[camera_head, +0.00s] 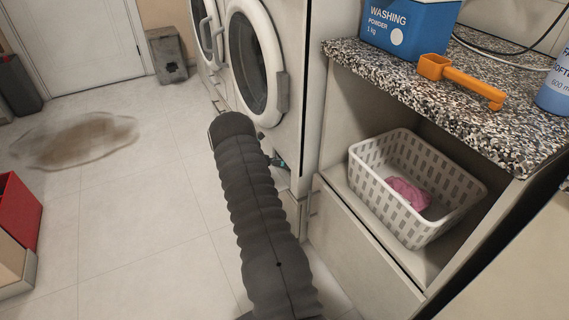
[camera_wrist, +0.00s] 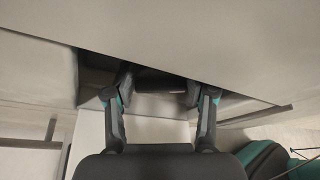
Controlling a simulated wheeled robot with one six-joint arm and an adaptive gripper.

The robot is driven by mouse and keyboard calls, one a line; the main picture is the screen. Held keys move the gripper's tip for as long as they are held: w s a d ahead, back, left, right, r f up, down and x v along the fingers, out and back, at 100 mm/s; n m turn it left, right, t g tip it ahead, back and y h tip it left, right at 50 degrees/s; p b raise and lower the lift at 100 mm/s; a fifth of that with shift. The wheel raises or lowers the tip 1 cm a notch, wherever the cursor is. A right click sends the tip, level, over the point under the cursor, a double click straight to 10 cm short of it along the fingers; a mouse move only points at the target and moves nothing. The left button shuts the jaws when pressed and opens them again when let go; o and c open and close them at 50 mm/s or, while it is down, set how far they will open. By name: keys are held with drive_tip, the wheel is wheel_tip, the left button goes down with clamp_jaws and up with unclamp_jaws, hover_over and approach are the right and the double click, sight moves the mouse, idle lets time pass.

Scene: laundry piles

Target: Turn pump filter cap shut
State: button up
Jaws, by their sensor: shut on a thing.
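In the wrist view, the two fingers of my gripper (camera_wrist: 158,88) reach into a dark recess under a pale panel. A dark rounded piece, seemingly the pump filter cap (camera_wrist: 160,78), sits between the fingertips, which are closed on it. Its upper part is hidden by the panel and deep shadow, so its turn angle cannot be told. In the head view, my arm hides most of the gripper. A small teal bit of my gripper (camera_head: 281,163) shows low at the front of the nearer washing machine (camera_head: 308,60).
A white basket (camera_head: 365,180) with a pink cloth (camera_head: 408,194) stands in the open shelf at right. The speckled counter (camera_head: 420,85) above holds a blue powder box (camera_head: 405,28) and an orange scoop (camera_head: 460,80). A brownish puddle (camera_head: 75,140) lies on the floor at left.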

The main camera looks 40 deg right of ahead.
drive_tip(key=o, duration=1.2)
drive_tip(key=shift+s+d, duration=0.1)
drive_tip(key=shift+r, duration=0.15)
